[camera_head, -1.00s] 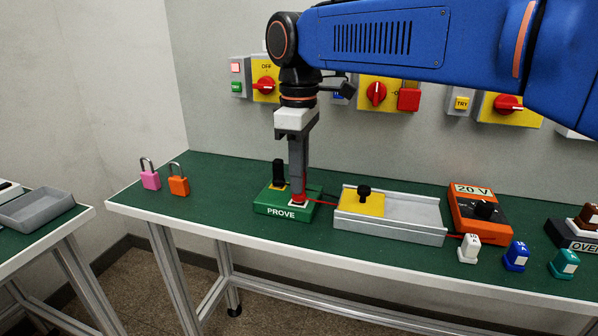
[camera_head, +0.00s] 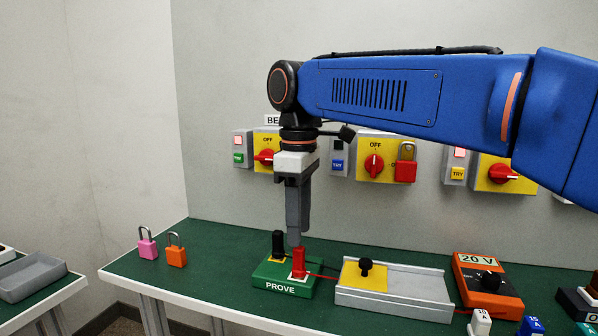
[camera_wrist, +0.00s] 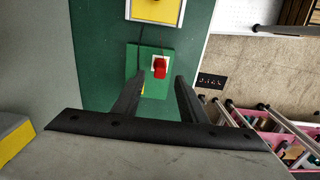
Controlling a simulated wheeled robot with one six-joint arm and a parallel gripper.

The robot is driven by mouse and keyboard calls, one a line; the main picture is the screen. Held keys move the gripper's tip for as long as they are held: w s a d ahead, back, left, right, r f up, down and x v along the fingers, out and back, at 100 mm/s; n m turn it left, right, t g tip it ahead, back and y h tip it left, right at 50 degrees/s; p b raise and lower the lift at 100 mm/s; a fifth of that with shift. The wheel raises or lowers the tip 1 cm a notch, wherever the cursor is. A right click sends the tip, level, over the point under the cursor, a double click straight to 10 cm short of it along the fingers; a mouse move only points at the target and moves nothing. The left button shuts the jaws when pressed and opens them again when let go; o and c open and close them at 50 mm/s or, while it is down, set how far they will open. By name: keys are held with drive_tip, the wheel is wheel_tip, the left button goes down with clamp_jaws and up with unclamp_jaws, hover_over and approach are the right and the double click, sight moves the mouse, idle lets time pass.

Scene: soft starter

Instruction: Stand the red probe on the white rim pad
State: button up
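The red probe (camera_head: 298,262) stands upright on the white pad (camera_head: 299,277) at the front right of the green PROVE block (camera_head: 270,283). A red lead runs from it to the right. The black probe (camera_head: 278,244) stands at the back left of the same block. My gripper (camera_head: 294,240) is just above the red probe, pointing down. In the wrist view, the fingers (camera_wrist: 160,100) are apart with nothing between them, and the red probe (camera_wrist: 159,68) shows beyond them on its white square.
A grey tray with a yellow plate and black knob (camera_head: 366,268) lies right of the block. An orange meter (camera_head: 487,285) reads 20 V. Pink (camera_head: 147,245) and orange (camera_head: 176,252) padlocks stand left. Switch boxes line the wall behind.

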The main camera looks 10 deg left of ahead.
wheel_tip(320, 180, up, 12)
idle(0.4)
